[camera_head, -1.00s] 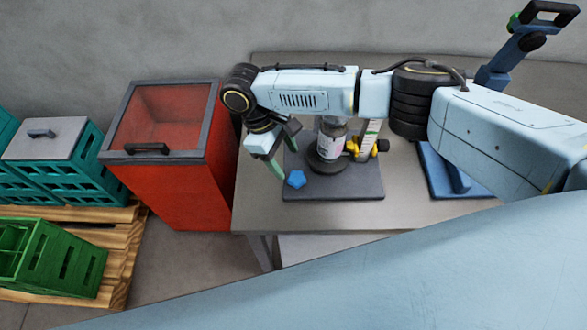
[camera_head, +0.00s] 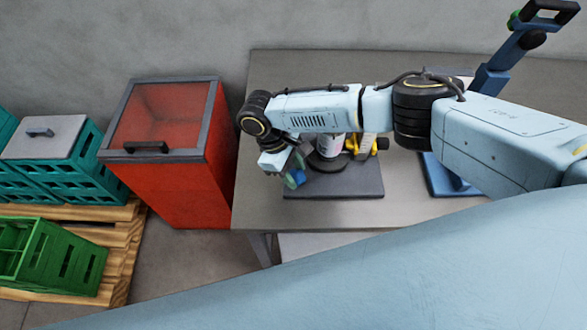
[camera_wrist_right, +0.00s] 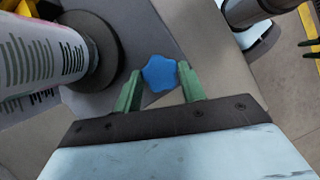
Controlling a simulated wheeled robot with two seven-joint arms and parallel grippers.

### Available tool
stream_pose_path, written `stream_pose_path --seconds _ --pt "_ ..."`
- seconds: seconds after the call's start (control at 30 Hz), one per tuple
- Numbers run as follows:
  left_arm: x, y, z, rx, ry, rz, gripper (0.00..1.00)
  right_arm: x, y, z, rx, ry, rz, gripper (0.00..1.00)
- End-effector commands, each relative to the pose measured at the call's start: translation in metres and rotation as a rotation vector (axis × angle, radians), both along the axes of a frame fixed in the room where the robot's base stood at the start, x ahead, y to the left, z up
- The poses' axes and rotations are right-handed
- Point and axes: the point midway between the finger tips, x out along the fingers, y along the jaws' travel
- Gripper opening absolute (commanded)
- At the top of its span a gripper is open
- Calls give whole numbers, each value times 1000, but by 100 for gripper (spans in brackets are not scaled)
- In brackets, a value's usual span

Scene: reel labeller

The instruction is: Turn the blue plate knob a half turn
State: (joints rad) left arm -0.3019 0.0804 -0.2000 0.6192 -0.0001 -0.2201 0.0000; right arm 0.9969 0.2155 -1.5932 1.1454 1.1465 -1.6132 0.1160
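The blue plate knob (camera_wrist_right: 161,74) is star-shaped and stands near the left front corner of the dark base plate (camera_head: 340,187). In the head view the knob (camera_head: 297,178) is partly covered by my right gripper (camera_head: 293,172). In the right wrist view the two green fingers of that gripper (camera_wrist_right: 160,80) stand on either side of the knob, their tips very close to its edges. I cannot tell whether they press on it. My left gripper is not in view.
A white labelled reel or bottle (camera_wrist_right: 45,55) stands on a round dark disc (camera_wrist_right: 95,50) beside the knob, with yellow parts (camera_head: 360,145) behind. A blue lever stand (camera_head: 495,75) is at right. A red bin (camera_head: 185,185) stands left of the table (camera_head: 260,205).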

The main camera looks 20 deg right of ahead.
Motion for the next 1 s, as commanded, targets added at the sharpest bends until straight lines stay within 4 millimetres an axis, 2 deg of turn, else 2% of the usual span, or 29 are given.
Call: stream_pose_path --seconds 0.03,0.1,0.47,0.67,1.0 --pt "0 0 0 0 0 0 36 0 0 0 0 0 0 25" --pt "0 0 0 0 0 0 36 0 0 0 1 -1 0 17" --pt "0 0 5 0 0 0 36 0 1 2 2 -1 63 17" --pt "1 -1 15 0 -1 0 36 -1 2 3 2 -1 194 17" --pt "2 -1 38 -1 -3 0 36 -4 3 4 1 0 510 17"
